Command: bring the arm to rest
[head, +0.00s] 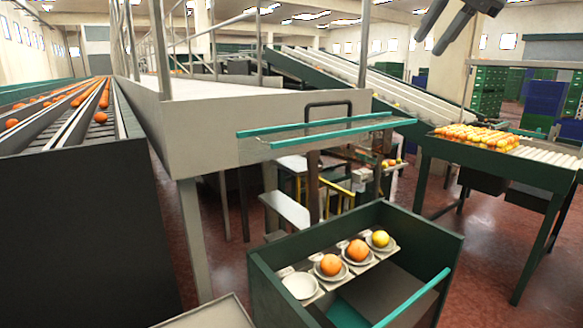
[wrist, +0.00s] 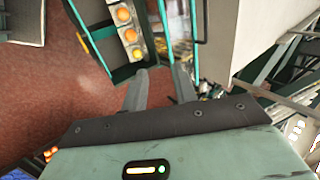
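My gripper (head: 428,44) hangs high at the top right of the head view, its two dark fingers apart. In the wrist view the fingers of my gripper (wrist: 160,78) are also spread, with nothing between them. The gripper is well above and apart from the green crate (head: 290,306). In the crate, a row of saucers holds two oranges, one orange (head: 331,264) and another orange (head: 358,250), and a yellow fruit (head: 380,238). The nearest saucer (head: 299,286) is empty. The rest of my arm is mostly out of view.
A green roller table (head: 540,178) with several oranges and yellow fruits stands at the right. A sloping conveyor (head: 345,78) runs behind. Lanes with oranges (head: 101,117) lie at the left, beside a pale railed platform (head: 215,120). Red floor (head: 480,245) is clear between the crate and roller table.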

